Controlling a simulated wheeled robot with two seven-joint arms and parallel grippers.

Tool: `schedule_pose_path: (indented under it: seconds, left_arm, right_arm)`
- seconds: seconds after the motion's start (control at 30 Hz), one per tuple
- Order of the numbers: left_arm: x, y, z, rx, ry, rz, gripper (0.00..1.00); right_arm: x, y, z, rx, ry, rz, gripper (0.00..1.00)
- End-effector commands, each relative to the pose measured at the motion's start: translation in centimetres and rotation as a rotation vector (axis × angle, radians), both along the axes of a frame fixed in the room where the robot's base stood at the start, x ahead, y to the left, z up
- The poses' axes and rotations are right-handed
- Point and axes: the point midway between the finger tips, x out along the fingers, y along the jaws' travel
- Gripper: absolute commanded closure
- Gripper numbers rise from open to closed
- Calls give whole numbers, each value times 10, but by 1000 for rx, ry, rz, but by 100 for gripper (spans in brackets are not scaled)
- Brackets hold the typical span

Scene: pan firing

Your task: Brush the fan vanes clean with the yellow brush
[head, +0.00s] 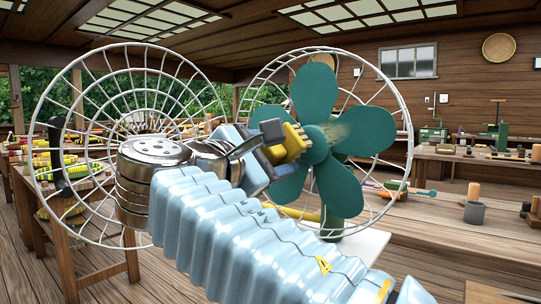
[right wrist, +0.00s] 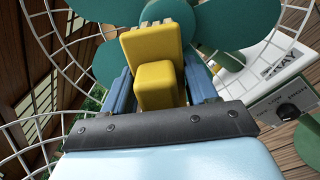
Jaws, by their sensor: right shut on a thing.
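The fan has several green vanes (head: 314,92) around a green hub (head: 316,150). A brownish dusty patch (head: 338,131) shows near the hub, toward the right vane. My right gripper (head: 272,155) is shut on the yellow brush (head: 293,142), just left of the hub. I cannot tell whether the brush touches a vane. In the right wrist view, the yellow brush (right wrist: 157,60) sits between the blue fingers of my right gripper (right wrist: 160,85), with green vanes (right wrist: 245,28) behind it. My left gripper is not in view.
A round wire guard (head: 205,95) stands at the left, and another wire cage (head: 398,90) surrounds the vanes. A cluttered workbench (head: 95,190) stands left; another bench (head: 460,157) stands right.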

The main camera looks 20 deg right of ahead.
Motion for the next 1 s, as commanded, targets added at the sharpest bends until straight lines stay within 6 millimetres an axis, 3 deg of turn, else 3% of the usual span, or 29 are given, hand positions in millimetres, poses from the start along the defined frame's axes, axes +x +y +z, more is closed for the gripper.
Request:
schedule_pose_path:
  seconds: [1.0]
  left_arm:
    - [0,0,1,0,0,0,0]
  right_arm:
    - [8,-9,0,1,-1,0,67]
